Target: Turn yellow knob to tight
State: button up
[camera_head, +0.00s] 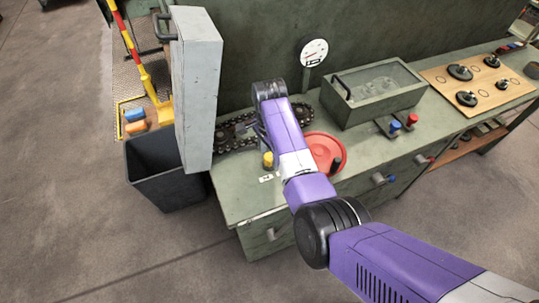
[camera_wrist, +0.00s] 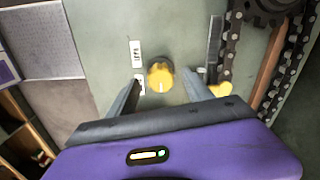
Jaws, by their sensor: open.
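The yellow knob (camera_wrist: 160,77) sits on the green bench top, with a pale mark on its near side in the wrist view. It also shows in the head view (camera_head: 267,160), just left of my purple arm. My gripper (camera_wrist: 161,82) is open, with one finger to the left of the knob and one to the right. There is a gap on both sides, and nothing is held. A white label (camera_wrist: 136,54) with dark print lies left of the knob; its words are too small to read surely. My fingers are hard to make out in the head view.
A dark chain (camera_wrist: 285,70) and a second yellow piece (camera_wrist: 221,89) lie right of my gripper. A tall grey panel (camera_head: 197,90) stands left of my arm. A red wheel (camera_head: 324,150), a gauge (camera_head: 314,52) and a glass-topped box (camera_head: 372,92) are to the right.

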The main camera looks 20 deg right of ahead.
jog(key=shift+f, duration=0.75)
grip_shut()
